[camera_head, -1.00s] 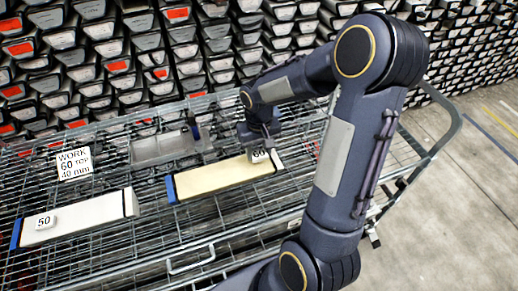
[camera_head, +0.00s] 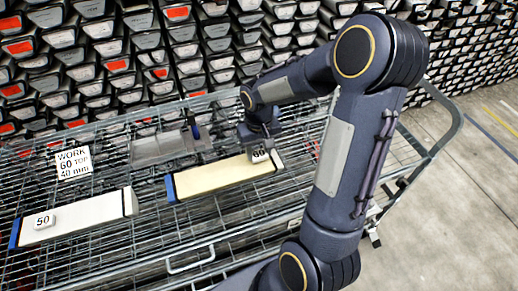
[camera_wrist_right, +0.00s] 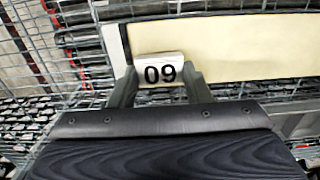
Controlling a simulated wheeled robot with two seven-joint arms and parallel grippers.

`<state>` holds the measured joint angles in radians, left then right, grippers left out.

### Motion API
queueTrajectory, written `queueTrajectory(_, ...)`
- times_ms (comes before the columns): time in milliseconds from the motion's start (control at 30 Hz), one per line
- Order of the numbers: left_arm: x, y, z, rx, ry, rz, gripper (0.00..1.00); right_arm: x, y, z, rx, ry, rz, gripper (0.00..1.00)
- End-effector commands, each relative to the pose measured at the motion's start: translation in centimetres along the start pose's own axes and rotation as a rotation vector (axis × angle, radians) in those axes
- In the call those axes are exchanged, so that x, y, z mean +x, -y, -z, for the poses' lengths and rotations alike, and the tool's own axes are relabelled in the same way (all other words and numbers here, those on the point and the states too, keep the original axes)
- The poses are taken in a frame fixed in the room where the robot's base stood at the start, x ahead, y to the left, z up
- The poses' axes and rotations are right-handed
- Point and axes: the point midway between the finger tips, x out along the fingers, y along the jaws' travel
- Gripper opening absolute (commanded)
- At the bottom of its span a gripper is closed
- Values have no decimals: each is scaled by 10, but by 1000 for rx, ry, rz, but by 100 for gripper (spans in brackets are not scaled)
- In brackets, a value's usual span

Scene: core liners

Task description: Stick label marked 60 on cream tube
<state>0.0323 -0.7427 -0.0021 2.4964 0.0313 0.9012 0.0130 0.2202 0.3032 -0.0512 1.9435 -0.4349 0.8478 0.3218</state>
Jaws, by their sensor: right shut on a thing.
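The cream tube (camera_head: 212,179) lies on the wire cart, with a blue left end and a black band near its right end. It also shows in the right wrist view (camera_wrist_right: 240,45). The white label marked 60 (camera_head: 261,155) is at the tube's right part; in the right wrist view the label (camera_wrist_right: 160,70) appears upside down between the fingers. My right gripper (camera_wrist_right: 160,85) is shut on this label, against or just over the tube; I cannot tell if they touch. My left gripper is not in view.
A white tube (camera_head: 80,219) with a label marked 50 (camera_head: 44,221) lies at the left. A sign (camera_head: 74,163) reads "WORK 60 TOP 40 mm". Racks of stacked liners fill the back.

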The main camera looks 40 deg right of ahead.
Motion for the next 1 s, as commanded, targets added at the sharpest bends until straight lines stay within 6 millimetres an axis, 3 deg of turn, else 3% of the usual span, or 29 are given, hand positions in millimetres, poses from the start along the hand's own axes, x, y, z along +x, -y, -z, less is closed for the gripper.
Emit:
queueTrajectory(733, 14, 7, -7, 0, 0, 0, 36, 20, 0, 0, -1, 1, 0, 12)
queueTrajectory(1000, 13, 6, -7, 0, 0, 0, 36, 19, 0, 0, 0, 1, 0, 12)
